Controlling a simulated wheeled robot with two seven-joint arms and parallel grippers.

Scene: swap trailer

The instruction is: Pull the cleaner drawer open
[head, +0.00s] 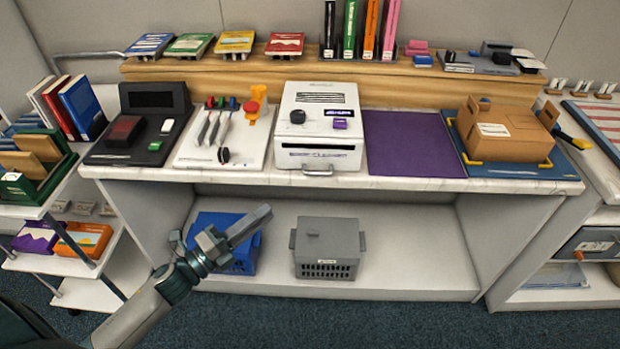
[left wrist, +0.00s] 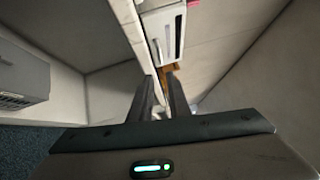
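The white cleaner machine (head: 318,115) stands on the counter, with a dark knob, a purple button and a lettered front panel. Its drawer front is the lower front face, with a small grey handle (head: 318,171) at the counter's front edge; the drawer looks shut. My left gripper (head: 264,215) is in front of and below the counter edge, to the lower left of the handle and apart from it. In the left wrist view its fingers (left wrist: 160,78) are parted with nothing held, and a white box, probably the cleaner (left wrist: 165,30), shows beyond them. My right gripper is out of view.
A blue crate (head: 215,232) and a grey bin (head: 327,250) sit on the lower shelf. A white tool tray (head: 225,155) lies left of the cleaner, a purple mat (head: 410,145) right. A cardboard box (head: 505,132) stands farther right. The space before the handle is clear.

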